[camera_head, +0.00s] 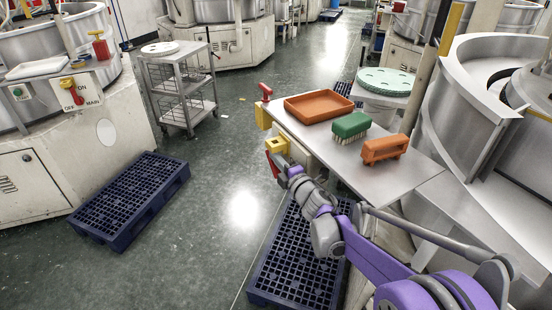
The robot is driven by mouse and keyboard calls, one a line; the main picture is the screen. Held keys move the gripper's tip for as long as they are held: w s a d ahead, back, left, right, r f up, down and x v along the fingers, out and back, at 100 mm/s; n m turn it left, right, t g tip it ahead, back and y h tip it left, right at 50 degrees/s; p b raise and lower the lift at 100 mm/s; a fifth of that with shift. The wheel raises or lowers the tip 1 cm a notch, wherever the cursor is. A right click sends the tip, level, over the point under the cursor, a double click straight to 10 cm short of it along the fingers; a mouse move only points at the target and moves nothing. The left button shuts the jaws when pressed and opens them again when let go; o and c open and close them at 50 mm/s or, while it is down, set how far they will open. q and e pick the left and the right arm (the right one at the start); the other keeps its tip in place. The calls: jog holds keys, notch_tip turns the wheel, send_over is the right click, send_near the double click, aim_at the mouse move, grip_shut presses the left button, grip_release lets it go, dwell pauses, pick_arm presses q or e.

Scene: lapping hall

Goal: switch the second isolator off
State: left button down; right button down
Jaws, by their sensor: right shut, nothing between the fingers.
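No numbering shows on any isolator. My left gripper is out of view.
The bench (390,185) holds an orange tray (318,107), a green brush (350,126) and an orange block-like tool (384,149). Dark blue pallets lie under the bench (290,270) and at left (130,200). A grey trolley (183,90) stands behind. The floor between is open.

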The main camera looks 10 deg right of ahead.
jog(key=v, duration=1.1)
jog(key=shift+w, duration=0.1)
